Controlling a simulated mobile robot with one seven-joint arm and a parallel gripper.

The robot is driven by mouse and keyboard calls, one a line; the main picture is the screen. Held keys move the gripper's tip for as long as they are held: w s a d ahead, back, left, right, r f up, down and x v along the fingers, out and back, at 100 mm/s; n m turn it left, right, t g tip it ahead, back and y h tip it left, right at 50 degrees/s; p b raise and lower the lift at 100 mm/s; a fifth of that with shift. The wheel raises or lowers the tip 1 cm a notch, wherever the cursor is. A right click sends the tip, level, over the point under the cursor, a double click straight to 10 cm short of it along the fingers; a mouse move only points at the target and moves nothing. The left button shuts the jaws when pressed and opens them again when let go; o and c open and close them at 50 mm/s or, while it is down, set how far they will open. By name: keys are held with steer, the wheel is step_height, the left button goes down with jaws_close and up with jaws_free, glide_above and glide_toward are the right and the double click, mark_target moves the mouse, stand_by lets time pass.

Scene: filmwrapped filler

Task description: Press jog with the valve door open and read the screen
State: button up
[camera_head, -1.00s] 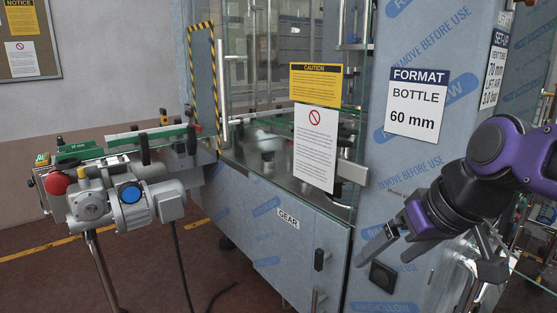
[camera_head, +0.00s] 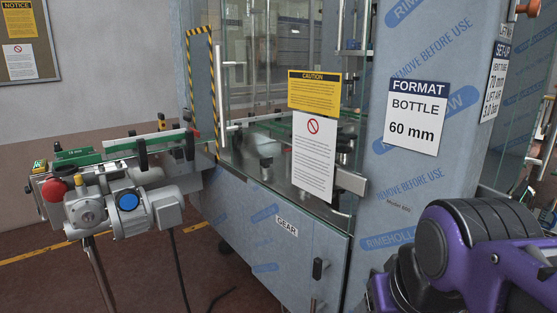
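No jog button and no screen can be made out in this view. No door is labelled as the valve door. A glazed front with a tall pale handle (camera_head: 222,95) closes the machine's left part; I cannot tell whether any door there stands open. A low panel marked GEAR (camera_head: 287,225) lies below the glass and looks shut. My arm, purple and black, fills the lower right corner in front of the film-wrapped column. My gripper's fingers are outside the picture or hidden, so their state does not show.
A film-wrapped column bears a "FORMAT BOTTLE 60 mm" sign (camera_head: 415,116). A yellow caution sign (camera_head: 314,90) and a white prohibition notice (camera_head: 313,155) hang on the glass. A conveyor end with a red button (camera_head: 53,189) and motor (camera_head: 130,197) juts out left.

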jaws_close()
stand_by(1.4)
